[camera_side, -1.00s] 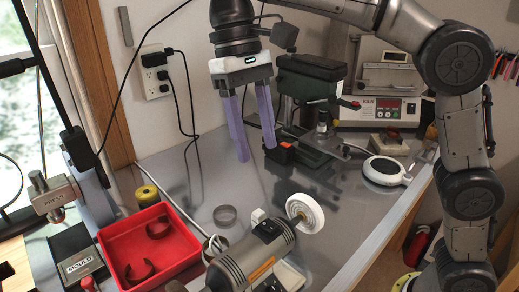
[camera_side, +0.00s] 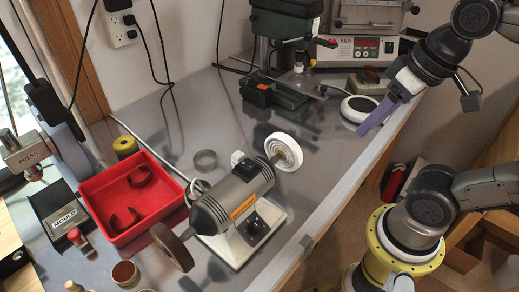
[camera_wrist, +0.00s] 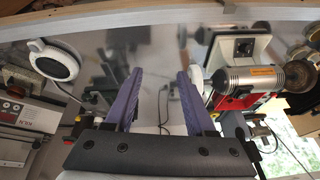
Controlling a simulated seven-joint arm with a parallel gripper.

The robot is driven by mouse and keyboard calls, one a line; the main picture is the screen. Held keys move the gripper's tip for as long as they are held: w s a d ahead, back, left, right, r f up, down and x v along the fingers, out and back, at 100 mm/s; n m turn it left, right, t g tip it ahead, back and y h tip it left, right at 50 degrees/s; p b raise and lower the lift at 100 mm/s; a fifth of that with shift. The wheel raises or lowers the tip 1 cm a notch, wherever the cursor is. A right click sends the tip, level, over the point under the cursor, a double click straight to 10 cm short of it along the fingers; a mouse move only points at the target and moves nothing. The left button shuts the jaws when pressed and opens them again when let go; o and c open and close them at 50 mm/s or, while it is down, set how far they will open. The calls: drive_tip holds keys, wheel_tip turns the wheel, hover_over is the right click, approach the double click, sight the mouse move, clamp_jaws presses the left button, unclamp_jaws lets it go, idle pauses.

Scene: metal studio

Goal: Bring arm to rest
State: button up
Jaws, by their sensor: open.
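My gripper (camera_side: 366,128) is at the right of the side view, at the bench's right edge beside a white round device (camera_side: 350,117). Its purple fingers point down and to the left, and they overlap in this view. In the wrist view the two fingers of my gripper (camera_wrist: 160,74) stand apart with nothing held between them. Through the gap I see the grey metal bench top, blurred by reflections. I cannot tell the exact height of the fingertips above the bench.
A bench grinder (camera_side: 232,200) with a white wheel stands mid-bench. A red tray (camera_side: 160,215) holds dark curved pieces. A green drill press (camera_side: 285,25) and a controller box (camera_side: 365,50) stand at the back.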

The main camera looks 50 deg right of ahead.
drive_tip(key=f+n, duration=0.1)
drive_tip(key=w+f+t, duration=0.1)
drive_tip(key=f, duration=0.1)
drive_tip(key=shift+w+d+f+n, duration=0.1)
drive_tip(key=shift+w+d+n, duration=0.1)
drive_tip(key=shift+n, duration=0.2)
idle(0.6)
